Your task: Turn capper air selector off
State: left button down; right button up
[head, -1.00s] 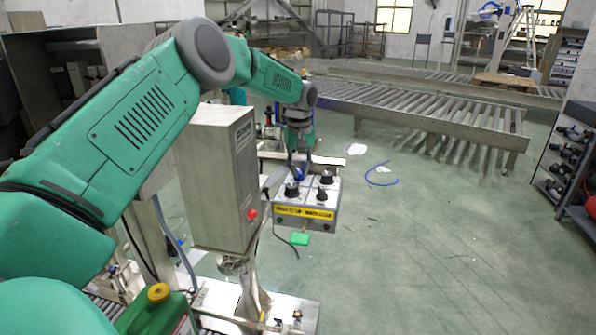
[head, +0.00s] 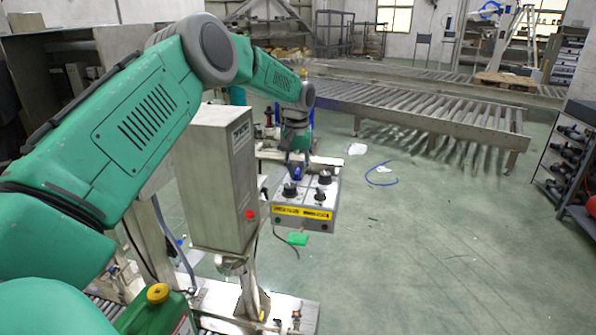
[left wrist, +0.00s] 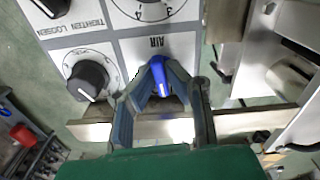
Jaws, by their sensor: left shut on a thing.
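The control box (head: 303,214) with black knobs and a yellow label strip stands right of the grey steel cabinet. The capper air selector is a blue knob (left wrist: 163,78) on the plate marked AIR, and a bit of blue shows at it in the head view (head: 297,172). My left gripper (left wrist: 160,88) is shut on this knob, one finger on each side. The knob's white line points toward the gripper's palm in the left wrist view. In the head view my left gripper (head: 297,163) is at the box's back left corner, small and partly hidden. My right gripper is not in view.
The steel cabinet (head: 215,180) with a red button stands close beside my left arm. A roller conveyor (head: 430,110) lies behind.

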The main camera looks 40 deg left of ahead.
pick_arm(q)
jog(key=m, duration=0.4)
jog(key=shift+s+f, duration=0.1)
jog(key=shift+f, duration=0.1)
jog(key=shift+a+f+m, duration=0.1)
jog(key=shift+m, duration=1.5)
jog(key=shift+s, duration=0.1)
jog(key=c, duration=1.6)
grip_release()
jog(key=shift+a, duration=0.1)
jog(key=shift+w, duration=0.2)
notch_tip(320, 180, up, 12)
jog(key=shift+w+a+f, duration=0.15)
